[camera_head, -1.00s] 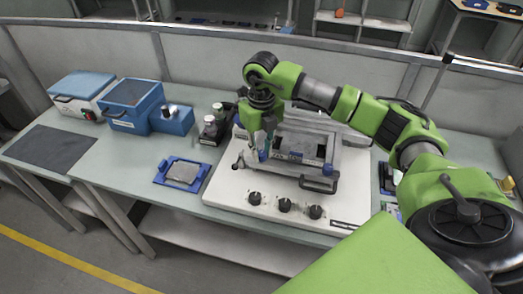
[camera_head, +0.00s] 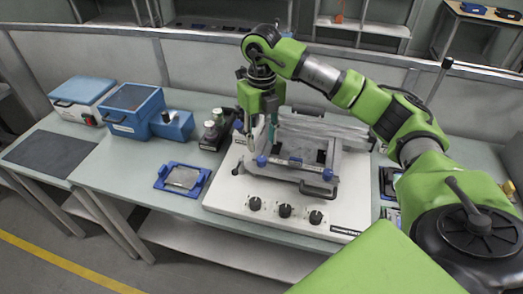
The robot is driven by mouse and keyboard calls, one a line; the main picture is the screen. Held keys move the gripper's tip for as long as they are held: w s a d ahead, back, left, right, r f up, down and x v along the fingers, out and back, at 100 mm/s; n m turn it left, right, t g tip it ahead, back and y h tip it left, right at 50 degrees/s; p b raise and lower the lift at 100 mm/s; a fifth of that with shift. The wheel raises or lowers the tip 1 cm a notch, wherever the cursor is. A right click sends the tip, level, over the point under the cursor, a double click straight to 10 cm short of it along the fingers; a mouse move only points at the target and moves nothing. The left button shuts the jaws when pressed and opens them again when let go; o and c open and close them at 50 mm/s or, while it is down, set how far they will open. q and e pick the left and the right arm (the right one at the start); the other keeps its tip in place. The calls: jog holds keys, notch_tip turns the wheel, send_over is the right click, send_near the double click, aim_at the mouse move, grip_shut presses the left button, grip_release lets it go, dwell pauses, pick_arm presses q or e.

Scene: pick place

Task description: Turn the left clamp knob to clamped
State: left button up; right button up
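The fixture (camera_head: 300,152) is a grey frame with a dark front handle (camera_head: 318,190), on a white base plate (camera_head: 225,193). A blue clamp knob (camera_head: 261,161) sits at the fixture's front left corner. Another blue knob (camera_head: 327,174) sits at its front right. Whether the left knob is turned to clamped is too small to tell. My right gripper (camera_head: 261,138) hangs above and slightly behind the left blue knob, apart from it. Its fingers point down, spread and empty. My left gripper is out of view.
Several black dials (camera_head: 285,210) line the base plate's front. A blue tray (camera_head: 183,178) lies left of it. The grey partition (camera_head: 210,62) borders the back.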

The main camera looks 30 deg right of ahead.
notch_tip(320, 180, up, 5)
dwell(0.8)
